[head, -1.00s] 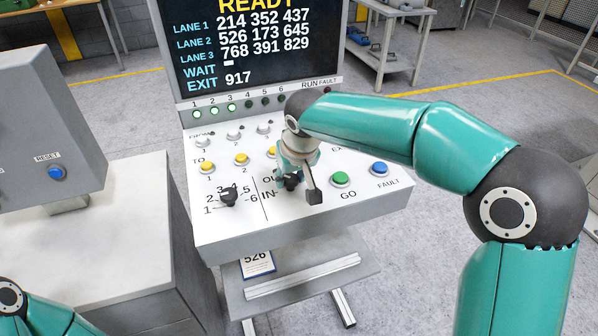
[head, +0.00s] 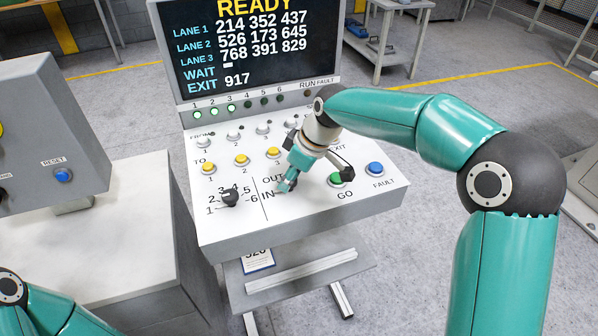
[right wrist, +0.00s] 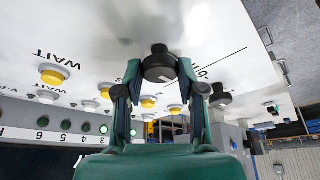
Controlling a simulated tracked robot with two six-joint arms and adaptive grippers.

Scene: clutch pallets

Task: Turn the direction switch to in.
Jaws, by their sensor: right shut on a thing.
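The direction switch is a black knob with OUT and IN labels beside it on the sloped white panel (head: 300,222). In the head view my right gripper (head: 286,186) is tilted down over the knob's place and hides it. In the right wrist view the black knob (right wrist: 159,63) sits between the two fingertips (right wrist: 160,78), which are shut on it. Which label the knob points to cannot be told. My left gripper is out of view; only part of my left arm shows at lower left.
Left of the switch is a black numbered selector knob (head: 230,197). The green GO button (head: 336,180) and blue FAULT button (head: 375,169) lie to the right. Yellow buttons (head: 242,160) are above. The screen (head: 245,50) reads READY. A grey RESET box (head: 45,130) stands left.

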